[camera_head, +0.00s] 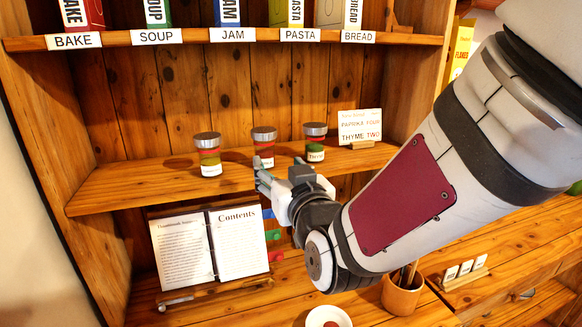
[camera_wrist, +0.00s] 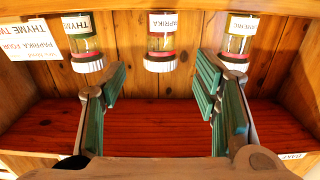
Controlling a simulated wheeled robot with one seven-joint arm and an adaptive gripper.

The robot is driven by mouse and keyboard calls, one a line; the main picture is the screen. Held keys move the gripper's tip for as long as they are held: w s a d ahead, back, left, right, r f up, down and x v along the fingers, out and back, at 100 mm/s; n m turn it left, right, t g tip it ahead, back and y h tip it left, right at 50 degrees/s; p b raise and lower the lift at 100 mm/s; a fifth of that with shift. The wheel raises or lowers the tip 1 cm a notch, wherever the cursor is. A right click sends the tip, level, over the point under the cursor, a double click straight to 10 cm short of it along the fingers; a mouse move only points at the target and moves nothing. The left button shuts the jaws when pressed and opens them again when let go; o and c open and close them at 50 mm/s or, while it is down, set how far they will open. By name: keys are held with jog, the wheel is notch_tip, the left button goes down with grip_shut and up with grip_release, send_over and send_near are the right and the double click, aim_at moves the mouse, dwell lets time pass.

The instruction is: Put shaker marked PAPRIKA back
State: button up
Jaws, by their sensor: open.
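The PAPRIKA shaker (camera_head: 265,149) stands upright in the middle of three shakers on the middle shelf, with a metal lid and reddish contents. The wrist view is upside down; there the shaker (camera_wrist: 163,40) shows its label between my finger lines. My gripper (camera_head: 281,181) is open and empty just in front of the shelf, near the PAPRIKA shaker. In the wrist view its two green-padded fingers (camera_wrist: 163,78) stand wide apart, and the shaker lies beyond the tips, apart from them. The THYME shaker (camera_head: 315,145) stands to the right, and another shaker (camera_head: 208,160) to the left.
A card (camera_head: 359,126) reading PAPRIKA FOUR, THYME TWO stands at the shelf's right. Labelled boxes stand on the shelf above (camera_head: 190,37). Below are an open book (camera_head: 240,243), a terracotta pot (camera_head: 401,294) and a small white dish (camera_head: 328,317).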

jog(key=s+d+f+m+g+h, duration=0.1)
jog(key=s+d+g+h, duration=0.1)
jog(key=s+d+g, duration=0.3)
jog(key=s+d+f+m+g+h, duration=0.2)
jog(key=s+d+g, duration=0.4)
jog(key=s+d, duration=0.7)
jog(key=s+h, duration=0.1)
jog(key=s, duration=0.5)
jog(key=shift+d+f+g, duration=0.2)
jog(key=shift+d+g, duration=0.05)
jog(key=shift+g, duration=0.05)
